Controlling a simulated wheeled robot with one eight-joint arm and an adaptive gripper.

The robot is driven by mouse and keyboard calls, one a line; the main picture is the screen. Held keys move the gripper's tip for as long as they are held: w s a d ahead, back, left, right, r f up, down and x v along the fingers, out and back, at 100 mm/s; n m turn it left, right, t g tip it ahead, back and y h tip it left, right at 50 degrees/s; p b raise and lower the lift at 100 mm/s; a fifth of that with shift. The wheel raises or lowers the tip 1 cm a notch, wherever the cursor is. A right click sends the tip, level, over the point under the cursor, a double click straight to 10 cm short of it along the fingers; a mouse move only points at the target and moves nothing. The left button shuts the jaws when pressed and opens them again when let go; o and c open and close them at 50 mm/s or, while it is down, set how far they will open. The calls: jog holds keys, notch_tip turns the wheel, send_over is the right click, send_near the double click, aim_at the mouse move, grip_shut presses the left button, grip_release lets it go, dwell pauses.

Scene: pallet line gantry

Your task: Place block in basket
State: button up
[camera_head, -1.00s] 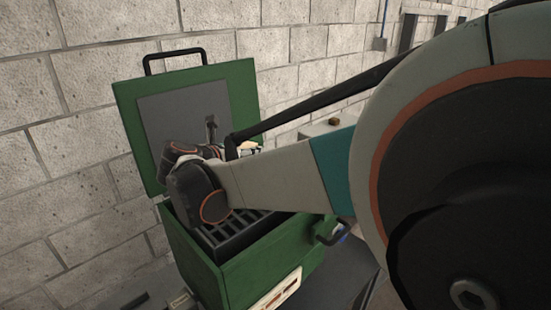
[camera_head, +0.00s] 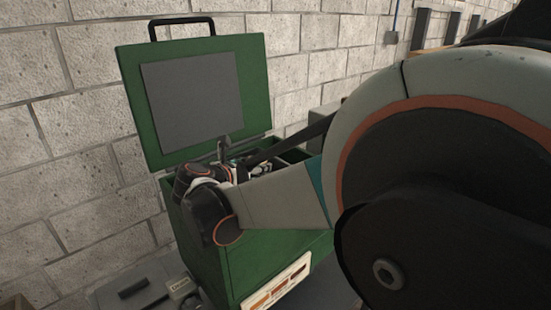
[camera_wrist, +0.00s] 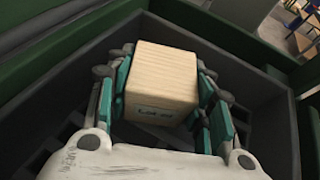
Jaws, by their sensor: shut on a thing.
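A pale wooden block (camera_wrist: 162,82) with a printed mark on its near face sits between the fingers in the wrist view. My gripper (camera_wrist: 165,72) is shut on it, with teal-sided fingers along its left and right sides. Around and below the block is a dark grey basket (camera_wrist: 268,112) with a slotted floor, inside a green box. My gripper appears to be down inside its walls; I cannot tell whether the block touches the floor. In the head view my arm hides the block and most of the basket.
The green box (camera_head: 226,268) has its lid (camera_head: 133,105) raised, with a black handle on top. A block wall (camera_head: 60,120) stands behind it. A dark grey case (camera_head: 140,285) lies on the floor at the lower left.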

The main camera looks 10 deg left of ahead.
jog(key=shift+r, duration=0.1)
jog(key=o, duration=1.1)
